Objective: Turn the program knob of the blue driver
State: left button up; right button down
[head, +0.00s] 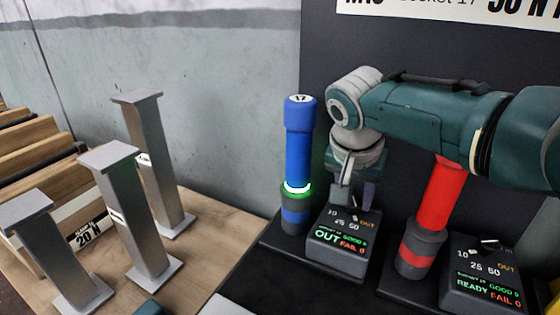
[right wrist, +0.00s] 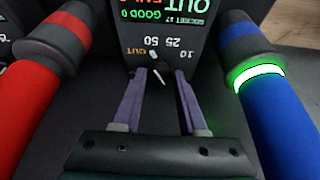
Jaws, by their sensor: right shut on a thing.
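The blue driver (head: 299,150) stands upright in a dark holder with a lit green ring, capped "17"; it also shows in the right wrist view (right wrist: 285,120). Its control box (head: 335,248) stands beside it, marked 10, 25, 50 and OUT; its screen reads OUT, GOOD 0, FAIL 0. The program knob (right wrist: 158,75) is on the box top, partly hidden between the fingers, with a white pointer. My right gripper (head: 354,203) reaches down from above and is shut on this knob; its purple fingers flank it in the right wrist view (right wrist: 160,82). My left gripper is not in view.
A red driver (head: 442,190) and its box (head: 484,275), reading READY, stand close on the right. Several grey metal posts (head: 130,215) stand on the wooden bench at left. A dark panel (head: 330,60) rises behind the drivers.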

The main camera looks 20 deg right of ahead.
jog(key=shift+m+b, duration=0.3)
jog(key=shift+m, duration=0.3)
jog(key=shift+g, duration=0.3)
jog(key=shift+c, duration=2.2)
grip_release()
jog(key=shift+r, duration=0.1)
